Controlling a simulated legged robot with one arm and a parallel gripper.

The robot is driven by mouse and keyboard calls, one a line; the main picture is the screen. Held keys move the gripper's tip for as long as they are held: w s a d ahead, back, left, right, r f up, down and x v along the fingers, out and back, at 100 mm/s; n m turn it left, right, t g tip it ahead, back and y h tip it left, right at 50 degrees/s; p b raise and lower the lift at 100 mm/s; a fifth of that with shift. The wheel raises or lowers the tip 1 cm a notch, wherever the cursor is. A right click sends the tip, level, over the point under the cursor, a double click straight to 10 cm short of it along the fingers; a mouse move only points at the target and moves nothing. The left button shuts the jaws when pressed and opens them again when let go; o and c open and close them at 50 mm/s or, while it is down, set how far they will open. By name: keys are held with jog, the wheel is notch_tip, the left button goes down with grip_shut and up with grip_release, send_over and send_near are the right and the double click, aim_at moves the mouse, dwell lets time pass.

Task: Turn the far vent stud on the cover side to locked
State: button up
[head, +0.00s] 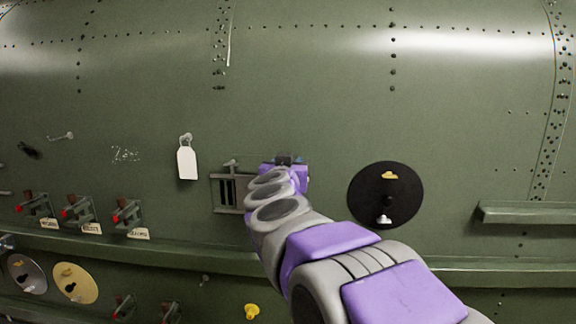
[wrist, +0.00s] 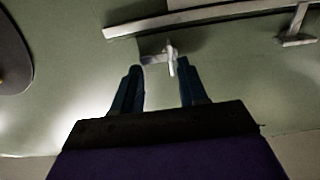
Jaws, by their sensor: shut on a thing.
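The vent (head: 228,193) is a small slatted frame in the green skin, left of my gripper (head: 286,160) in the head view. One stud (head: 232,163) with a small grey handle shows at its upper left. My gripper covers the vent's right end in the head view. In the wrist view a pale-handled vent stud (wrist: 170,58) stands between the fingertips of my gripper (wrist: 160,66), close to the right finger. My gripper is shut on this stud. The other stud (wrist: 297,38) shows at the right of the wrist view. Lock markings cannot be made out.
A black disc (head: 362,196) with two small knobs sits right of my gripper. A white tag (head: 187,162) hangs left of the vent. Several red-tipped levers (head: 75,212) line the left. A ledge (head: 170,250) runs below; another ledge (head: 525,214) is at right.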

jog(key=shift+f, duration=0.1)
jog(key=shift+d+f+m, duration=0.1)
jog(key=shift+f+m, duration=0.15)
jog(key=shift+m, duration=0.95)
jog(key=shift+d+f+m, duration=0.1)
jog(key=shift+f+m, duration=0.1)
jog(key=shift+m, duration=1)
jog(key=shift+f+m, duration=0.25)
jog(key=shift+m, duration=0.95)
jog(key=o, duration=0.7)
jog(key=shift+c, duration=0.2)
jog(key=o, duration=0.4)
jog(key=shift+a, duration=0.15)
jog(key=shift+r, duration=0.1)
